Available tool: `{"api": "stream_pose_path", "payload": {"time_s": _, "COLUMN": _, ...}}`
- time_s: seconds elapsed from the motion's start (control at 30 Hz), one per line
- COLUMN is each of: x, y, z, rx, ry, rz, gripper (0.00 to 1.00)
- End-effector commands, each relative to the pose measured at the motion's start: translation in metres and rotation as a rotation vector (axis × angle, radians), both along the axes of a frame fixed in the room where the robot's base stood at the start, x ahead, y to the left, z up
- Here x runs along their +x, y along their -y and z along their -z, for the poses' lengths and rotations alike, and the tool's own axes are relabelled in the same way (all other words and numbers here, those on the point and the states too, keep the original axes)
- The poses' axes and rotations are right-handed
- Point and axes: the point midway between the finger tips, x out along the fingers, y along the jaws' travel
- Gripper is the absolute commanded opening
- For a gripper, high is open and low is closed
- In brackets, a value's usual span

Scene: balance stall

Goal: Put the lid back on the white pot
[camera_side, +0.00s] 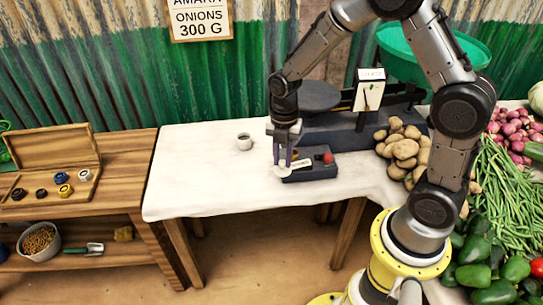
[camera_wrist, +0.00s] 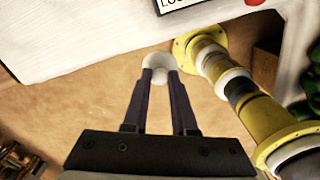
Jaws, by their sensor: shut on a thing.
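The white pot (camera_side: 244,142) stands upright on the white table, left of my gripper in the side view; its mouth looks dark and uncovered. My gripper (camera_side: 283,163) points down and is shut on the white lid (camera_side: 282,171), beside the left end of a dark box. In the wrist view my fingertips (camera_wrist: 161,72) close on the pale, round lid (camera_wrist: 159,60). The fingers hide part of it. I cannot tell from these views whether the lid clears the tabletop. The pot is not in the wrist view.
The dark box (camera_side: 312,173) with a red knob (camera_side: 327,158) is close to my gripper's right. A scale with a round dark pan (camera_side: 318,95) stands behind, and potatoes (camera_side: 403,146) lie to the right. The white tabletop (camera_side: 195,175) is clear left of the pot.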

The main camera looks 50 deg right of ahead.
Motion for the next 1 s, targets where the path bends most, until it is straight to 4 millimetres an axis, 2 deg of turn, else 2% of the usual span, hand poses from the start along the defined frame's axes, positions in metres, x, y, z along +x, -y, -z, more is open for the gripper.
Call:
{"api": "stream_pose_path", "payload": {"time_s": 0.17, "x": -0.013, "y": -0.001, "z": -0.005, "rx": 0.002, "ry": -0.030, "rz": -0.008, "gripper": 0.00}}
{"api": "stream_pose_path", "payload": {"time_s": 0.27, "x": 0.001, "y": 0.000, "z": -0.019, "rx": 0.002, "ry": -0.022, "rz": -0.017, "gripper": 0.00}}
{"api": "stream_pose_path", "payload": {"time_s": 0.37, "x": 0.027, "y": 0.003, "z": -0.034, "rx": 0.001, "ry": -0.011, "rz": -0.024, "gripper": 0.00}}
{"api": "stream_pose_path", "payload": {"time_s": 0.6, "x": 0.111, "y": 0.023, "z": -0.062, "rx": 0.000, "ry": 0.007, "rz": -0.018, "gripper": 0.00}}
{"api": "stream_pose_path", "payload": {"time_s": 0.77, "x": 0.157, "y": 0.040, "z": -0.069, "rx": -0.002, "ry": 0.016, "rz": -0.006, "gripper": 0.00}}
{"api": "stream_pose_path", "payload": {"time_s": 1.0, "x": 0.210, "y": 0.070, "z": -0.062, "rx": -0.004, "ry": 0.027, "rz": 0.019, "gripper": 0.00}}
